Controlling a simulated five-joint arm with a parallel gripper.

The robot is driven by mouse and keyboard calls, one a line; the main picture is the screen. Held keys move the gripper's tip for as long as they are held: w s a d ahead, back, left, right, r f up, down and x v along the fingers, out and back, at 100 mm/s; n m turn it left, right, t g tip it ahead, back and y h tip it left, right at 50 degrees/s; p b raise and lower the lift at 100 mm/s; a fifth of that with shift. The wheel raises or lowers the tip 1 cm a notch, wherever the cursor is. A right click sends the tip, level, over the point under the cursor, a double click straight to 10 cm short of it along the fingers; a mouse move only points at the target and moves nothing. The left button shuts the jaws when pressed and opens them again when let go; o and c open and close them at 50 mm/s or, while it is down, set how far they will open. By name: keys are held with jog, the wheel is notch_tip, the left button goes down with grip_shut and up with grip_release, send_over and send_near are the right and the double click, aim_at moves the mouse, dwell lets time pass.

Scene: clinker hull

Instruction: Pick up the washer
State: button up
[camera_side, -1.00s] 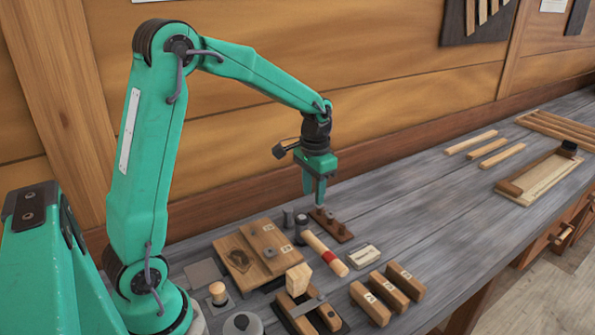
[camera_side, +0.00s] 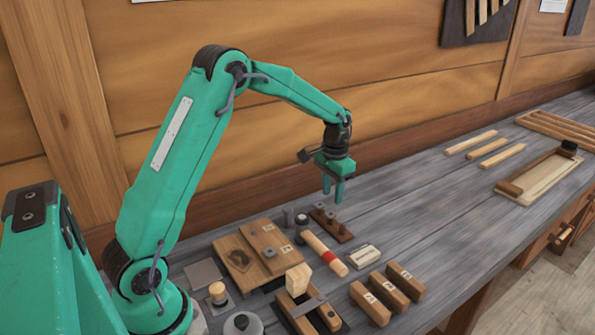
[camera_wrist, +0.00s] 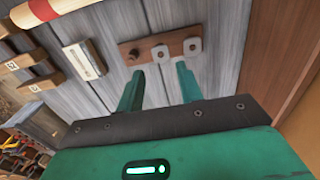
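My gripper (camera_side: 333,195) is open and empty, pointing down above a brown wooden strip (camera_side: 344,235) near the back of the bench. In the wrist view, two grey washers sit on this strip (camera_wrist: 176,43). One washer (camera_wrist: 160,53) is near its middle and another (camera_wrist: 192,46) at its right end. A dark peg or bolt head (camera_wrist: 133,54) is at the left end. The open fingers (camera_wrist: 158,72) appear just below the middle washer in the wrist view, apart from it.
A red-banded wooden roller (camera_side: 326,254), a pale block (camera_side: 363,257) and numbered wooden blocks (camera_side: 388,290) lie in front of the strip. Wooden boards (camera_side: 241,260) lie to the left. The bench to the right is clear up to several wooden slats (camera_side: 470,142).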

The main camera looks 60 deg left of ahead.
aim_at(331, 214)
jog(key=shift+f, duration=2.85)
jog(key=shift+f, duration=0.25)
jog(key=c, duration=0.7)
